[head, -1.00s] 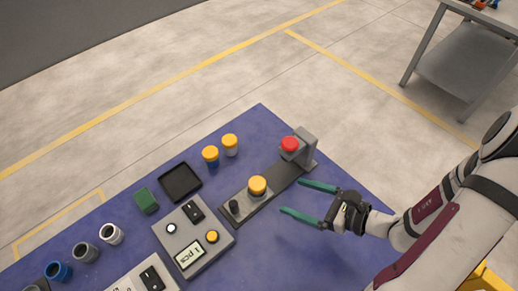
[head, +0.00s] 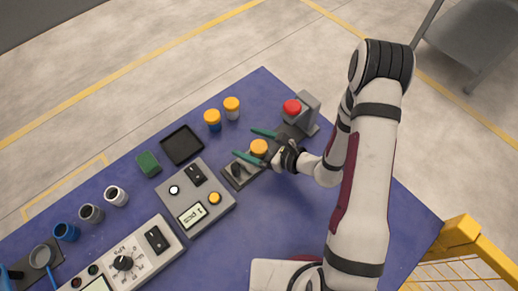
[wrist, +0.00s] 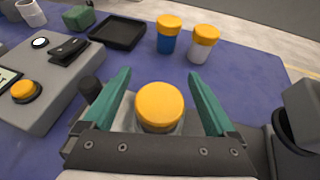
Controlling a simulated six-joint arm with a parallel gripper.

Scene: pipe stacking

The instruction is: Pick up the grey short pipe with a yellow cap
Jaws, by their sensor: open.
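A short pipe with a yellow cap (head: 259,147) stands on a dark grey fixture. In the wrist view its round yellow cap (wrist: 159,105) lies between my green fingers, and its greyish body is mostly hidden below. My gripper (head: 245,142) is open, with one finger on each side of this cap in the picture; I cannot tell how far down the fingers reach. Farther back stand a whitish-grey pipe with a yellow cap (wrist: 203,44) and a blue pipe with a yellow cap (wrist: 167,34), side by side and apart from my gripper.
A grey bracket with a red button (head: 292,107) stands at the fixture's far right end. A control box with a display (head: 193,204) and a black tray (head: 182,145) lie to the left. Several open pipes (head: 91,213) stand farther left.

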